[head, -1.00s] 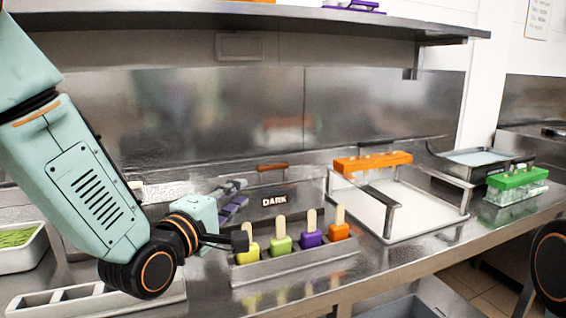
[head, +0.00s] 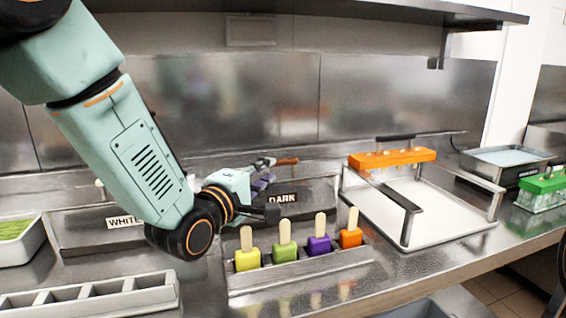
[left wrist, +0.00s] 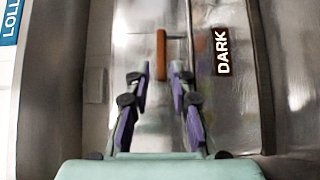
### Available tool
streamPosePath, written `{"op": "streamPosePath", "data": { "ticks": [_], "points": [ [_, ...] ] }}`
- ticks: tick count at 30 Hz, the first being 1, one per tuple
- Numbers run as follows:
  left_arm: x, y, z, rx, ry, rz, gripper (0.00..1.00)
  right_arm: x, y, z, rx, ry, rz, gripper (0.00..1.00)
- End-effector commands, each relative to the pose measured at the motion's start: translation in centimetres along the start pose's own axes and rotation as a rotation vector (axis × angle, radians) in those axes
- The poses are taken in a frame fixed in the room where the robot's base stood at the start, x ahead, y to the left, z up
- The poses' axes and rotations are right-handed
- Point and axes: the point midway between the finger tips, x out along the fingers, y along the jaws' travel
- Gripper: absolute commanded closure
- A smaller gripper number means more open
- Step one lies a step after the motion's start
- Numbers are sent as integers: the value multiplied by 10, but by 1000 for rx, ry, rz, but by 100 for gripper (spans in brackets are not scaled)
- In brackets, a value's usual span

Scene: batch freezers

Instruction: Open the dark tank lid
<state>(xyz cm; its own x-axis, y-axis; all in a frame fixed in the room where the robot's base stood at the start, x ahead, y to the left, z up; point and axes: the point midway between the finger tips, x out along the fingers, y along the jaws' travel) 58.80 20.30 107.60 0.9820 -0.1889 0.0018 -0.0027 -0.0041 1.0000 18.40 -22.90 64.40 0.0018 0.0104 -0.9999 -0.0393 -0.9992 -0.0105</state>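The dark tank lid (head: 318,190) is steel, with a DARK label (head: 283,198) at its front and a brown bar handle (head: 288,161). It looks shut. My left gripper (head: 266,176) is at the left end of the handle, above the lid. In the left wrist view, the two purple-padded fingers (left wrist: 160,76) are spread apart. The handle (left wrist: 161,52) shows between and just beyond the fingertips, with gaps on both sides. The DARK label (left wrist: 221,51) is to the right there. My right gripper is not in view.
A popsicle holder (head: 300,273) with several colored popsicles stands just in front of the lid. A white-floored tray (head: 440,222) with an orange mold (head: 392,158) is to the right. A WHITE-labelled lid (head: 80,238) is left, behind an empty divided holder (head: 90,297). A shelf (head: 330,8) hangs above.

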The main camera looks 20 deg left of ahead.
Motion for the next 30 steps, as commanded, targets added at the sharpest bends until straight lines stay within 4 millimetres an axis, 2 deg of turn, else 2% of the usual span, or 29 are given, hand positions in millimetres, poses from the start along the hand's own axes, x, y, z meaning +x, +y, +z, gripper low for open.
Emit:
{"op": "streamPosePath", "data": {
  "ticks": [6,13,18,26,30],
  "points": [
    [39,-1,1,2,-1,1,77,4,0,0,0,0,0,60],
    [68,-1,1,1,-2,1,77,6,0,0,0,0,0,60],
    [77,0,1,-1,-1,0,77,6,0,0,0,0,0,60],
    [77,0,1,-1,-1,0,77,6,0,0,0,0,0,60],
    [77,0,1,-1,-1,0,89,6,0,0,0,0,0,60]
  ]
}}
